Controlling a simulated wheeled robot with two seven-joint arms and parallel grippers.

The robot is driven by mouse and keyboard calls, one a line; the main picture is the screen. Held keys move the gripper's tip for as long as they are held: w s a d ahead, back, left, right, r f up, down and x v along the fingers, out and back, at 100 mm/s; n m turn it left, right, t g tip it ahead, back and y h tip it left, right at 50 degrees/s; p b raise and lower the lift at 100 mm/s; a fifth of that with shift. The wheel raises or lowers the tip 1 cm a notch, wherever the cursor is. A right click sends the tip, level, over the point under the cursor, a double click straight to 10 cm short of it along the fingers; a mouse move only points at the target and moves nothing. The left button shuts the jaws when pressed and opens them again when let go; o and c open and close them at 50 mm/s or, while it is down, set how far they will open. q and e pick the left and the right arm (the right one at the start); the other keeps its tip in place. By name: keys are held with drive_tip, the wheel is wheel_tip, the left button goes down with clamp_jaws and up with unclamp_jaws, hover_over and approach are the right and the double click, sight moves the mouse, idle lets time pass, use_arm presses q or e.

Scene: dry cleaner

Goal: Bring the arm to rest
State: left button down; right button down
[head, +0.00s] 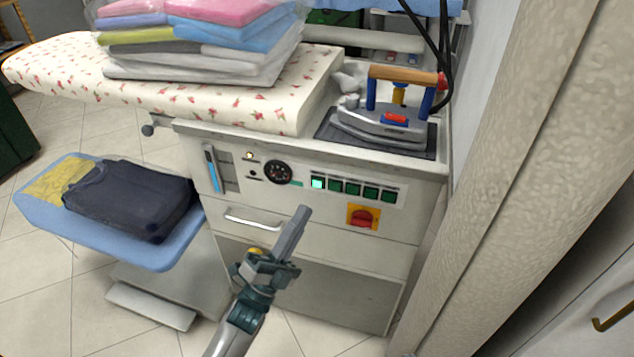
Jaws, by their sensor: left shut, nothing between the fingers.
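My left gripper (300,215) is in front of the ironing station's drawer front, below the control panel. Its fingers are shut and hold nothing, and they point up and slightly right. It appears apart from the cabinet, though the exact gap is hard to tell. Its arm comes up from the bottom edge of the head view. My right gripper is not in view.
The ironing station (330,250) carries a steam iron (385,122) and a padded floral board (290,95) with bagged folded clothes (200,60). A blue board (110,240) with a dark garment (130,198) stands left. A beige textured post (510,170) is close on the right.

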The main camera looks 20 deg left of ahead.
use_arm(q)
drive_tip(key=shift+f, duration=0.1)
idle(0.4)
